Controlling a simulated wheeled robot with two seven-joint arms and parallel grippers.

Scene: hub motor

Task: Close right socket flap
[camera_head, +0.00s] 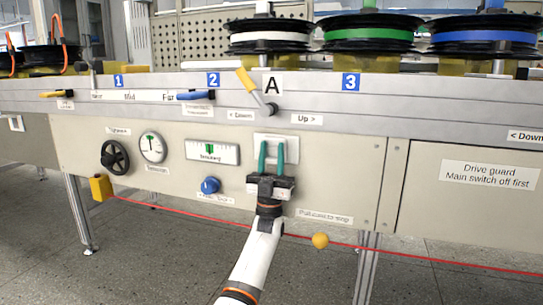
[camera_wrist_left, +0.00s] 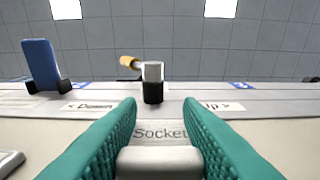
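The socket (camera_head: 291,153) is a pale plate on the beige front panel, below the sign A. My left gripper (camera_head: 272,146) is in front of it, pointing at the panel, with its two teal fingers apart. In the left wrist view, a pale rounded bar (camera_wrist_left: 160,160), apparently part of the socket flap, lies between the fingers (camera_wrist_left: 160,115). The label Socket (camera_wrist_left: 160,133) shows just above the bar. I cannot tell whether the fingers touch it, and the flap's angle is unclear. My right gripper is out of view.
A yellow-handled lever (camera_head: 246,81) stands above the socket. A blue knob (camera_head: 210,185), a gauge (camera_head: 153,147) and a handwheel (camera_head: 114,157) are to the left. A red cord (camera_head: 400,257) with a yellow ball (camera_head: 320,240) runs low across the front.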

